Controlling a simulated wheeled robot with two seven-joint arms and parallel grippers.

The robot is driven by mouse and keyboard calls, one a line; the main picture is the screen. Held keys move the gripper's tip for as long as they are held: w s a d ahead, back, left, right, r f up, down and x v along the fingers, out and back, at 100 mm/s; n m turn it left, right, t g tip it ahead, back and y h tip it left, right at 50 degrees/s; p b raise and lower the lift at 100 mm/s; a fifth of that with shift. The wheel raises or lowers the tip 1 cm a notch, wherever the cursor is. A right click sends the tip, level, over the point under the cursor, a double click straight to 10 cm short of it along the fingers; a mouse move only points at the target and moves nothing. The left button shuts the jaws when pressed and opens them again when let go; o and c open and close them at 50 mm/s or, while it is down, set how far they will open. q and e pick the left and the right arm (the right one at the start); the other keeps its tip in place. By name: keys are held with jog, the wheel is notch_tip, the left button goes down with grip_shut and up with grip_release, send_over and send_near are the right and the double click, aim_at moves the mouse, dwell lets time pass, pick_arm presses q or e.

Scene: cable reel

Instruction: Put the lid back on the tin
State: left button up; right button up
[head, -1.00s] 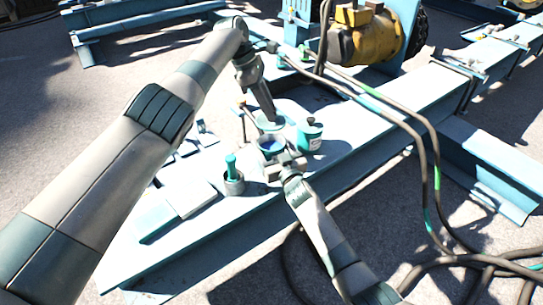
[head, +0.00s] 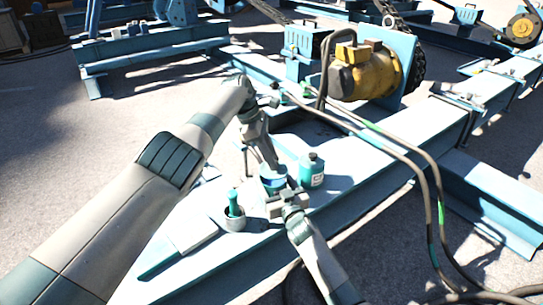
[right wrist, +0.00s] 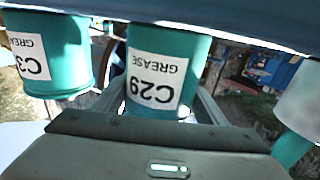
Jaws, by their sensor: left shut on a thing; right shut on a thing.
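The tin (head: 274,184) is a small teal can standing on the blue beam. It also shows in the right wrist view (right wrist: 165,75), upside down, with a white label reading "C29 GREASE". My right gripper (head: 287,198) is shut around the tin from the near side. My left gripper (head: 270,163) comes down from above and is shut on the lid (head: 270,171), a teal disc held over the tin's mouth. The lid is at or just above the rim; I cannot tell whether it touches. The tin's open top no longer shows.
A second teal tin (head: 311,170) with a dark cap stands just right. A grey cup (head: 233,220) holding a teal-handled thing stands at left. A flat pale piece (head: 192,233) lies near the beam's edge. Dark cables (head: 400,155) run along the right.

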dwell(0.5)
pick_arm(q)
jog(key=shift+f, duration=0.85)
jog(key=shift+f, duration=0.6)
dwell(0.4)
jog(key=o, duration=1.1)
jog(key=shift+a+r, duration=0.15)
jog(key=shift+r, duration=0.05)
jog(key=v, duration=1.1)
jog(key=shift+r, duration=0.25)
jog(key=shift+a, duration=0.1)
